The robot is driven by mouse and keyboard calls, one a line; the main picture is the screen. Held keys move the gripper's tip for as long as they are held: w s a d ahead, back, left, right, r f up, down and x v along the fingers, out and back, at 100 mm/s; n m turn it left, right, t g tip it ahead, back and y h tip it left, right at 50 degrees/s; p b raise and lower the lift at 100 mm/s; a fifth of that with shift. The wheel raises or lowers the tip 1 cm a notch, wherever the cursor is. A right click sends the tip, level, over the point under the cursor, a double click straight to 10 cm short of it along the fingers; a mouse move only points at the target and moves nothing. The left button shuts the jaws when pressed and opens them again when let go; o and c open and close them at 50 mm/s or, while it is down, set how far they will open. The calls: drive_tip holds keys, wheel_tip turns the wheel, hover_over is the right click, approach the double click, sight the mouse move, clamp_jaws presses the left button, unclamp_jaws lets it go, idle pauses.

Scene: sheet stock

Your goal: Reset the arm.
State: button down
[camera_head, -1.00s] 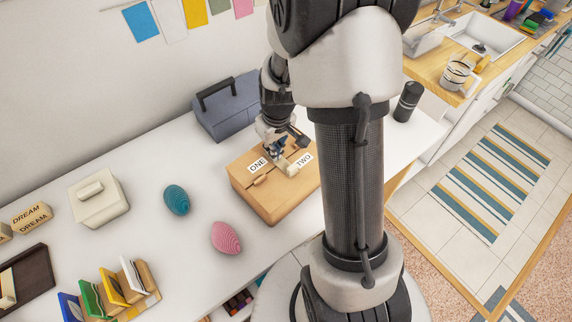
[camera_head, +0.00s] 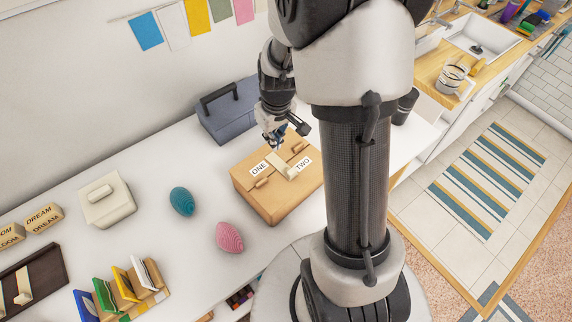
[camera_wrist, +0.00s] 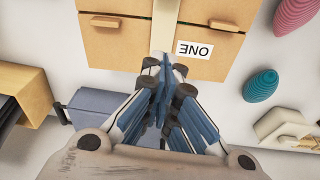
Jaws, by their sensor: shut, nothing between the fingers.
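My gripper (camera_head: 276,138) is above the back edge of a wooden box (camera_head: 270,203) with lids labelled ONE and TWO. Its fingers are shut with nothing between them. In the wrist view the shut gripper (camera_wrist: 165,72) points at the box (camera_wrist: 205,69), with the ONE label (camera_wrist: 194,50) to the right of the fingertips. The fingers look apart from the box. My arm hides part of the table to the right of the box.
A grey-blue toolbox (camera_head: 228,115) stands close behind the box. A teal egg (camera_head: 182,201), a pink egg (camera_head: 229,237) and a white lidded dish (camera_head: 106,204) are to the left. A dark canister (camera_head: 405,106) is partly behind my arm. Bare white table lies between them.

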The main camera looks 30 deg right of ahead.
drive_tip(key=shift+r+p, duration=0.55)
drive_tip(key=shift+r, duration=0.5)
drive_tip(key=s+a+r+t+b, duration=0.1)
drive_tip(key=s+a+r+b, duration=0.3)
drive_tip(key=s+a+r, duration=0.4)
drive_tip(key=s+a+r+t+b, duration=0.1)
drive_tip(key=s+a+r+b, duration=0.2)
drive_tip(key=s, duration=0.8)
drive_tip(key=shift+a+r+t+b, duration=0.2)
drive_tip(key=shift+a+t+b, duration=0.2)
drive_tip(key=shift+a+b, duration=0.25)
drive_tip(key=c, duration=2.3)
unclamp_jaws()
drive_tip(key=shift+a, duration=0.1)
